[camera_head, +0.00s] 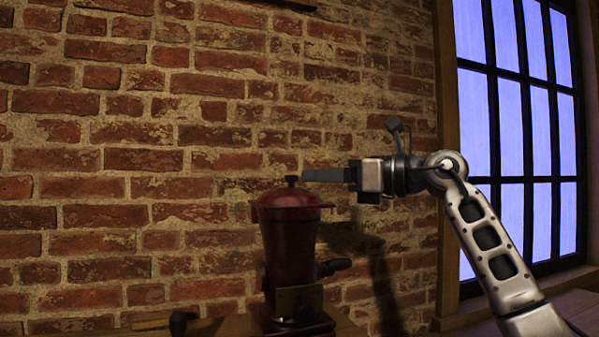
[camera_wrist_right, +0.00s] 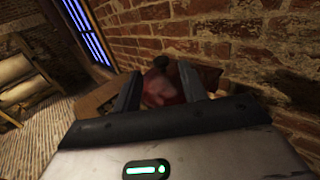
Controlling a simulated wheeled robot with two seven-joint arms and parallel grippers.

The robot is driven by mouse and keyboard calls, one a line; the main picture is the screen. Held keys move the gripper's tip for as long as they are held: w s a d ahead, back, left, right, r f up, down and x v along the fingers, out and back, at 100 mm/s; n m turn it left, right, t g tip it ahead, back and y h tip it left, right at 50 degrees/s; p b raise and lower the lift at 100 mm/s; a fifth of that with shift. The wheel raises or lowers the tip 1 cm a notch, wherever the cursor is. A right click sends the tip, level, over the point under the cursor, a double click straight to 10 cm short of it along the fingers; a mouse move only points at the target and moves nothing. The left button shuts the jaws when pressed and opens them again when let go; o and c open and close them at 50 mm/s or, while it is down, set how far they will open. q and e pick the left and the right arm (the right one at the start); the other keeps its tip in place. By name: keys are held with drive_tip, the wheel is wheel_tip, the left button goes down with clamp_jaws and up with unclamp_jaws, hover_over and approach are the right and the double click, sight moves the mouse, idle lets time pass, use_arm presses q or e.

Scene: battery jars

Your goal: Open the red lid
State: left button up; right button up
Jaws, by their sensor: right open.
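The red lid (camera_head: 290,197) sits on top of a dark red jar (camera_head: 290,240) in the head view. A small black knob (camera_head: 291,181) stands up from the lid's middle. My right gripper (camera_head: 306,175) reaches in from the right at the knob's height, with its fingertips close by the knob; I cannot tell if they touch it. In the right wrist view the gripper's two fingers (camera_wrist_right: 162,90) are apart, with the red lid (camera_wrist_right: 160,88) and the dark knob (camera_wrist_right: 188,75) showing between and beyond them. My left gripper is not in view.
A brick wall (camera_head: 150,130) stands close behind the jar. A barred window (camera_head: 520,120) is at the right. The jar stands on a wooden surface (camera_head: 345,325) at the bottom. A dark handle (camera_head: 335,266) sticks out from the jar's right side.

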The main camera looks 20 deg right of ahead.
drive_tip(key=x, duration=0.4)
drive_tip(key=shift+w+a+p, duration=0.3)
clamp_jaws()
